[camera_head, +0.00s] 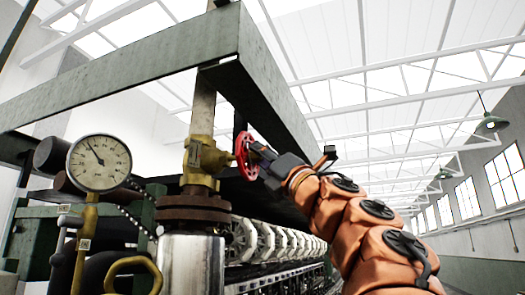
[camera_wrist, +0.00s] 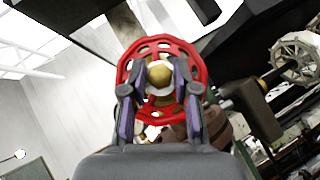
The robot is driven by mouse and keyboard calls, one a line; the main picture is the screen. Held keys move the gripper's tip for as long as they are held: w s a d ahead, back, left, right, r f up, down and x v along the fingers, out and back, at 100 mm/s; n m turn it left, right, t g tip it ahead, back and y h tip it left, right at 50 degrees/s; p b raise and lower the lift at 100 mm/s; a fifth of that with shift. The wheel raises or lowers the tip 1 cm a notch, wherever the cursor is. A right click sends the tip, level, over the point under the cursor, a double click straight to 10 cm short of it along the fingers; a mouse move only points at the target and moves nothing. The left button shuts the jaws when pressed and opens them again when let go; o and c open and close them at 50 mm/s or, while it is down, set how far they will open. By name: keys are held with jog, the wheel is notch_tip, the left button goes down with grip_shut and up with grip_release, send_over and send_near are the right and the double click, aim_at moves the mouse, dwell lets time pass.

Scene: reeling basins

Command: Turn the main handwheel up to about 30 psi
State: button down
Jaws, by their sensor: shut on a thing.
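The red handwheel (camera_head: 243,156) stands on the right side of a brass valve (camera_head: 205,158) in the head view. In the wrist view the handwheel (camera_wrist: 193,62) faces me, with its brass hub (camera_wrist: 160,74) between my fingers. My gripper (camera_head: 262,160) is at the wheel, shut on it; in the wrist view its two fingers (camera_wrist: 160,82) reach over the wheel face on either side of the hub. The round white pressure gauge (camera_head: 99,163) is at the left. Its needle points to the upper left; its numbers are too small to read.
A green steel beam frame (camera_head: 130,75) runs above the valve and close over my arm. A flanged pipe (camera_head: 193,215) stands below the valve. A brass ring handle (camera_head: 133,272) is at lower left. Rows of white reels (camera_head: 285,243) lie behind. The right side is open.

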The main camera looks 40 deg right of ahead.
dwell(0.5)
jog(key=c, duration=0.9)
grip_release()
jog(key=v, duration=1.2)
jog(key=shift+a, duration=0.1)
